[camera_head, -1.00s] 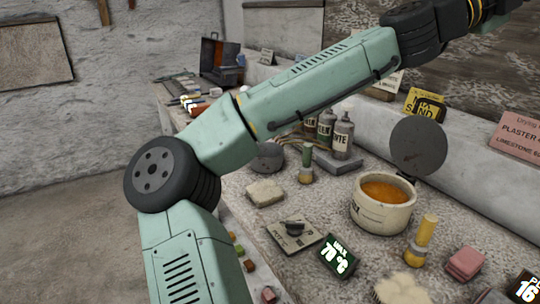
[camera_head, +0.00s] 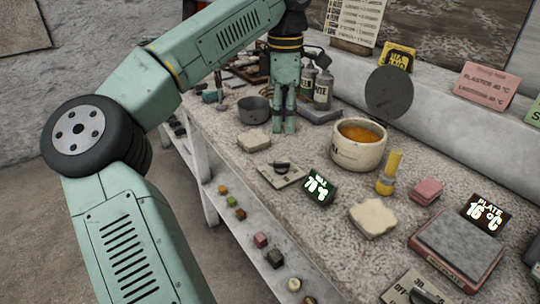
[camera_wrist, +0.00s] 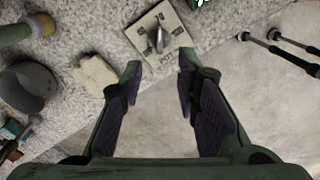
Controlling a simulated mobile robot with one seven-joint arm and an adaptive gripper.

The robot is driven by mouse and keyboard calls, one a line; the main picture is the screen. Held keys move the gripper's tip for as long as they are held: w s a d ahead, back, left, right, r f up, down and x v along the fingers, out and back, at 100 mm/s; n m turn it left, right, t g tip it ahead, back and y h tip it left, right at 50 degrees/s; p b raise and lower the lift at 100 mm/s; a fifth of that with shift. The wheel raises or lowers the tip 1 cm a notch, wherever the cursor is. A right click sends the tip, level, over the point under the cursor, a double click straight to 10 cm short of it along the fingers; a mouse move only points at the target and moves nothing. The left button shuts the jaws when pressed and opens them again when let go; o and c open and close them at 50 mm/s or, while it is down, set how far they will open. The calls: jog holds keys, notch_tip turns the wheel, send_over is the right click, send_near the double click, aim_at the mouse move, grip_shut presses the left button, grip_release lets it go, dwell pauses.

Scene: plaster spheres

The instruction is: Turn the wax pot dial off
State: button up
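The wax dial, a pale square plate (camera_head: 282,175) with a dark knob (camera_head: 283,166), lies on the bench left of the wax readout (camera_head: 318,187), which shows 70 °C. The cream wax pot (camera_head: 343,155) holding orange wax stands behind it. In the wrist view the dial plate (camera_wrist: 140,33) and its grey knob (camera_wrist: 157,41) are at the top centre, just beyond the fingertips. My gripper (camera_head: 284,130) points down behind the dial in the head view. In the wrist view my gripper (camera_wrist: 160,72) is open, empty and apart from the dial. The knob's pointer setting is too small to read.
A second dial (camera_head: 405,290) and a hot plate (camera_head: 445,262) reading 16 °C are at the lower right. A pale block (camera_head: 253,140), a dark cup (camera_head: 255,108) and a yellow-handled brush (camera_head: 388,172) stand nearby. Small blocks line the lower shelf.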

aim_at(282, 162)
notch_tip(282, 162, down, 11)
jog(key=shift+r+p, duration=0.1)
jog(key=shift+p, duration=0.45)
jog(key=shift+c, duration=0.3)
grip_shut()
